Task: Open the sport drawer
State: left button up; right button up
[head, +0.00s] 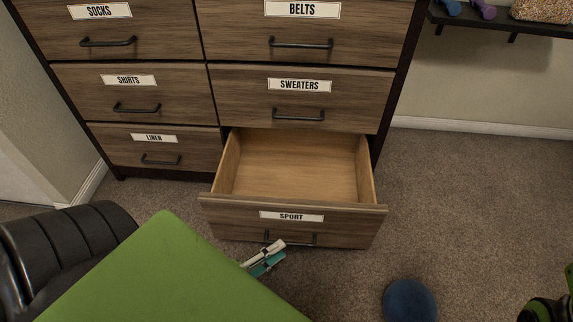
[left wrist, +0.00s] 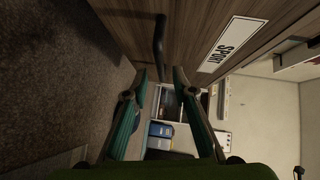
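The sport drawer (head: 292,216), labelled SPORT, is the bottom right drawer of a dark wood dresser. It is pulled well out, and its pale wooden inside is empty. Its dark bar handle (head: 291,239) is on the front, partly hidden by my left gripper (head: 283,249). In the left wrist view, the handle (left wrist: 160,45) lies just beyond the two teal fingertips (left wrist: 160,76). The fingers are spread, with a gap between them and nothing held. The SPORT label (left wrist: 231,43) is to the right there. My right gripper is not in view.
The LINEN (head: 154,150), SHIRTS (head: 135,95) and SWEATERS (head: 300,98) drawers are shut. A blue round object (head: 410,302) is on the carpet at front right. A wall shelf (head: 500,24) holds small dumbbells.

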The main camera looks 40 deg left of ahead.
pick_arm(q)
jog(key=v, duration=0.7)
jog(key=shift+r, duration=0.1)
